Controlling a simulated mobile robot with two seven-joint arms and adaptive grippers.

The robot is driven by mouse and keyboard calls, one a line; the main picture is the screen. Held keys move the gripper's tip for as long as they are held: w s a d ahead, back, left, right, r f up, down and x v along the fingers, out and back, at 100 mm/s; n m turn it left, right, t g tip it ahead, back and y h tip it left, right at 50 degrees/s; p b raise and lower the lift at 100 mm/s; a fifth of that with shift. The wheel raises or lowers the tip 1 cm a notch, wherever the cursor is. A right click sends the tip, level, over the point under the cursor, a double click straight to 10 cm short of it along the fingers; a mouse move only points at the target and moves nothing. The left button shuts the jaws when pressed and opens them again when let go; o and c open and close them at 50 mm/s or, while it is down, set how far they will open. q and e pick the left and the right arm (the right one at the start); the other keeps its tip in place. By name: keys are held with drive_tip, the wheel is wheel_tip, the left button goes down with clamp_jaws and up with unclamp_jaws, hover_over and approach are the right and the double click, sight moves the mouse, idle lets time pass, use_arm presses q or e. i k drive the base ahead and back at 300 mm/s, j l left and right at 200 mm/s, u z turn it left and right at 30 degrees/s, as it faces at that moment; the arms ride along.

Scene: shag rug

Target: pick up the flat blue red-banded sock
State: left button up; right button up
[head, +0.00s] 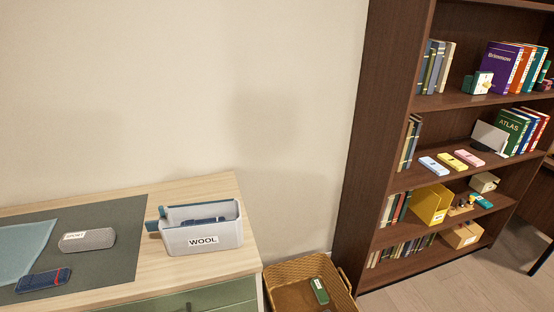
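A flat dark blue item with a red band near its right end, which looks like the sock (43,281), lies on the dark grey mat (128,222) on the light wooden dresser top at the lower left. It lies in front of a light blue cloth (22,248) and close to its edge. A grey piece (95,239) with a white label lies further back and to the right on the mat. Neither of my grippers shows in the head view.
A white bin labelled WOOL (202,243) with blue-grey things in it stands at the dresser's right end. A wicker basket (281,270) holding a green item stands right of the dresser. A dark bookcase (380,120) fills the right. Bare wood (165,270) lies right of the mat.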

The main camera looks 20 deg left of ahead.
sight(29, 282)
drive_tip(key=k+j+u, duration=0.15)
drive_tip(key=u, duration=1.9)
drive_tip(key=i+j, duration=0.2)
drive_tip(key=j, duration=0.2)
drive_tip(key=i+j, duration=0.15)
drive_tip(key=j, duration=0.25)
drive_tip(key=i+j, duration=0.2)
drive_tip(key=j, duration=0.2)
drive_tip(key=i+j+z, duration=0.1)
drive_tip(key=j+z, duration=0.2)
drive_tip(key=i+j+z, duration=0.1)
drive_tip(key=j+z, duration=0.2)
drive_tip(key=j, duration=0.1)
